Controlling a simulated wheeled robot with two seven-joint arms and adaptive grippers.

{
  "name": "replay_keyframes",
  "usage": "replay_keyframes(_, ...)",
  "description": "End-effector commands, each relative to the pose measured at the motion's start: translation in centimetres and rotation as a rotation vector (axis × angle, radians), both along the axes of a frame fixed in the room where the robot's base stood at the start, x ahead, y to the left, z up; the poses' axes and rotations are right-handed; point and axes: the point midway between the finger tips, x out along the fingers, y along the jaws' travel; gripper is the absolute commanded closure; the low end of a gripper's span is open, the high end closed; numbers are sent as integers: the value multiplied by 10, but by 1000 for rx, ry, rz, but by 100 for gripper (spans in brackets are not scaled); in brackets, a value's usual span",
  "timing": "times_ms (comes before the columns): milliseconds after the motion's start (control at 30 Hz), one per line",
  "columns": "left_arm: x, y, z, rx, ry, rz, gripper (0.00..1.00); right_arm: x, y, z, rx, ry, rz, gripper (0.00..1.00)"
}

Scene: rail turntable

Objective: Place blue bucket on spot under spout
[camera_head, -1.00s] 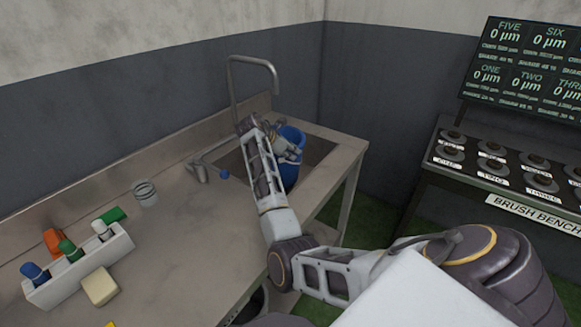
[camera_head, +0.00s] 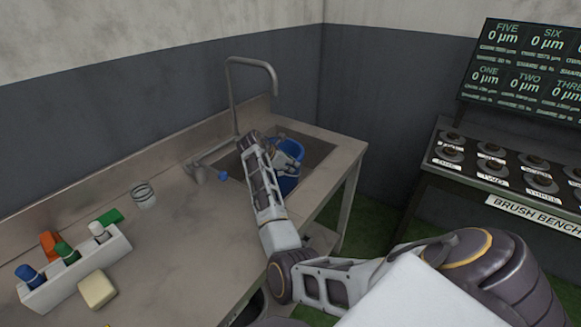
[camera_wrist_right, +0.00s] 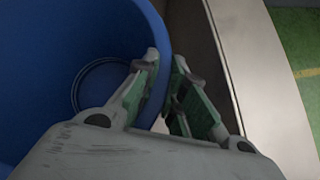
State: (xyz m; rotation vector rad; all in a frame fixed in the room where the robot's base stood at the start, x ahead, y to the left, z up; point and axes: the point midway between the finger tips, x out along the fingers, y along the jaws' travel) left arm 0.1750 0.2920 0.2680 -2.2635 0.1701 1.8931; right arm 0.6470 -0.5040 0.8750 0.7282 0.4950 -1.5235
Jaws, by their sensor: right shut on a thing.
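The blue bucket (camera_head: 290,180) is in the sink basin (camera_head: 322,152) at the far right end of the counter, partly hidden by my right arm. My right gripper (camera_head: 285,160) is at the bucket. In the right wrist view the gripper (camera_wrist_right: 162,85) is shut on the wall of the bucket (camera_wrist_right: 90,45), one finger inside and one outside. The bucket's inside looks empty. The spout (camera_head: 256,62) is the bent end of a tall metal pipe behind the sink; its tip is above and left of the bucket. The spot is not distinguishable. My left gripper is not in view.
A glass jar (camera_head: 143,195) and a white rack (camera_head: 80,268) with several coloured bottles are on the counter. The brush bench (camera_head: 500,180) stands at right. The middle of the counter is clear.

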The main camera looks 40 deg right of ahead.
Motion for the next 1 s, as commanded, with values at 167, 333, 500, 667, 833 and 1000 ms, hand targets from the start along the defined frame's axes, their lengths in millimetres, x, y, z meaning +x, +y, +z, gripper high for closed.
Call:
replay_keyframes(167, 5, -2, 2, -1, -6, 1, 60, 0, 0, 0, -2, -3, -1, 100)
replay_keyframes(333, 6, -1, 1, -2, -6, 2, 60, 0, 0, 0, -2, -3, -1, 100)
replay_keyframes(500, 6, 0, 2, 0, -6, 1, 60, 0, -1, -1, -2, -3, 0, 100)
replay_keyframes(667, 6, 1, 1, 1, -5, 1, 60, 0, 0, -3, -1, 1, 1, 84)
replay_keyframes(833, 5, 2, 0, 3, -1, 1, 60, 0, 0, -3, -1, 0, 0, 66)
replay_keyframes(1000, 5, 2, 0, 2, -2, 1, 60, 0, 0, -3, -1, 0, 0, 66)
